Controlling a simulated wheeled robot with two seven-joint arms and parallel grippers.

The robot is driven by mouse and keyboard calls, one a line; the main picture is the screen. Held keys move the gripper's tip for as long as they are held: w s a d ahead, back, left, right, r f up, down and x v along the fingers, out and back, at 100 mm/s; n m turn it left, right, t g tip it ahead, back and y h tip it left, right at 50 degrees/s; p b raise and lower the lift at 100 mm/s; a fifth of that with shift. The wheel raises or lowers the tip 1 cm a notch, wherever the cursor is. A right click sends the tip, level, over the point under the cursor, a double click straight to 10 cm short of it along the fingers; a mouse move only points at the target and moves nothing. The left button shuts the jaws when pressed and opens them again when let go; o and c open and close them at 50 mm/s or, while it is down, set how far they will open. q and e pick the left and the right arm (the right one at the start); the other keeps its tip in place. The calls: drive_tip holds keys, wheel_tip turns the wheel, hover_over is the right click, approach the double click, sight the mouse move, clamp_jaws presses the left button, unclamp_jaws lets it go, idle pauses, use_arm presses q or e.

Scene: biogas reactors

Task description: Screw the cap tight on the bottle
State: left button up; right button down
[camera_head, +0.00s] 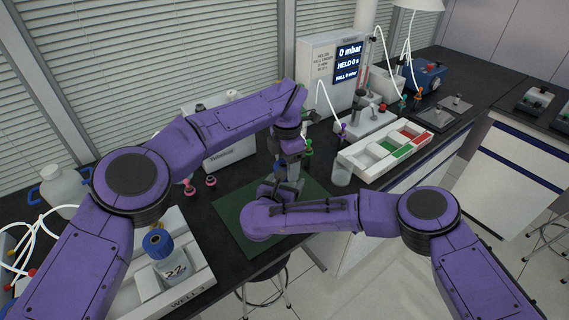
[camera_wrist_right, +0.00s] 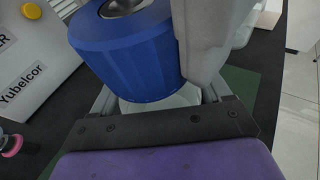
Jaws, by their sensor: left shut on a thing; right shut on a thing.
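The blue cap (camera_wrist_right: 135,45) sits on top of the clear bottle (camera_wrist_right: 160,106) in the right wrist view. My right gripper (camera_wrist_right: 160,100) is shut on the bottle below the cap, a finger on each side. A grey finger of my left gripper comes down against the cap's right side. In the head view my left gripper (camera_head: 287,178) points down over the green mat (camera_head: 238,228) and is shut on the cap. There my right arm's wrist hides most of the bottle. I cannot tell how far down the cap is threaded.
A second blue-capped bottle marked 22 (camera_head: 172,264) stands in the white rack (camera_head: 198,288) at left front. A glass jar (camera_head: 342,172) and a white tray with red and green compartments (camera_head: 362,165) stand to the right. A pressure display box (camera_head: 318,75) is behind.

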use_arm(q)
drive_tip(key=m, duration=0.6)
drive_tip(key=shift+s+m, duration=0.25)
drive_tip(key=shift+m, duration=0.15)
drive_tip(key=m, duration=0.6)
drive_tip(key=shift+s+a+m, duration=0.1)
drive_tip(key=shift+s+m, duration=0.1)
drive_tip(key=shift+m, duration=0.1)
drive_tip(key=m, duration=0.6)
drive_tip(key=shift+s+a, duration=0.15)
drive_tip(key=shift+a, duration=0.05)
drive_tip(key=m, duration=0.4)
drive_tip(key=shift+a+m, duration=0.2)
drive_tip(key=shift+m, duration=0.1)
drive_tip(key=o, duration=1)
drive_tip(key=shift+o, duration=0.2)
drive_tip(key=shift+d, duration=0.1)
